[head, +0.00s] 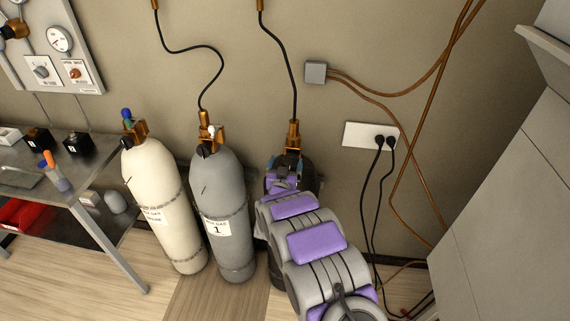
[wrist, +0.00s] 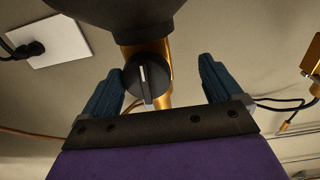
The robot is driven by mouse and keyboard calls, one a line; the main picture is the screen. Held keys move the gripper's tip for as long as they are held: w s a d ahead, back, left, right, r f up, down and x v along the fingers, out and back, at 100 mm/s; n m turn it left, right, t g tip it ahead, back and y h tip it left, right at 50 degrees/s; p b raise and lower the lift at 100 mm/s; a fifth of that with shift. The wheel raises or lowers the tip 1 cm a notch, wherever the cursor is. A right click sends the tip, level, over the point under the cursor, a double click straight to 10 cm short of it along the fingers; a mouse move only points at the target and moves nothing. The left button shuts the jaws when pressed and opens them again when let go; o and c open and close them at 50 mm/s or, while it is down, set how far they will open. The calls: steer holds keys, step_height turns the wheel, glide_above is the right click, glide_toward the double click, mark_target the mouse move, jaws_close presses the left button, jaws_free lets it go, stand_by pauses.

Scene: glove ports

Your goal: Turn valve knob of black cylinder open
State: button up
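The black cylinder (head: 305,166) stands third from the left against the wall, with a brass valve (head: 293,135) on top; my arm hides most of its body. In the wrist view its dark shoulder (wrist: 115,10) fills the top. The black valve knob (wrist: 147,78), with a pale pointer line running nearly up and down, sits between my gripper's (wrist: 161,66) two blue fingers. The fingers are apart. The knob lies close to the left finger, with a clear gap to the right one; contact cannot be told. In the head view my arm hides the knob.
A grey cylinder (head: 219,190) labelled 1 and a cream cylinder (head: 160,190) stand to the left. A black hose (head: 290,75) rises from the valve. A wall outlet (head: 370,136) with hanging cables is at right. A metal table (head: 100,165) is at left.

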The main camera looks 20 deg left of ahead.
steer(key=shift+w+d+r, duration=0.15)
steer(key=shift+w+r, duration=0.05)
steer(key=shift+d+r, duration=0.2)
steer(key=shift+d, duration=0.4)
steer(key=shift+d+r, duration=0.15)
steer(key=shift+d, duration=0.45)
steer(key=shift+a+f, duration=0.3)
steer(key=shift+a, duration=0.65)
steer(key=c, duration=0.5)
steer(key=shift+c, duration=0.8)
steer(key=shift+w+d, duration=0.15)
steer(key=shift+d, duration=0.25)
steer(key=c, duration=0.4)
steer(key=shift+a, duration=0.15)
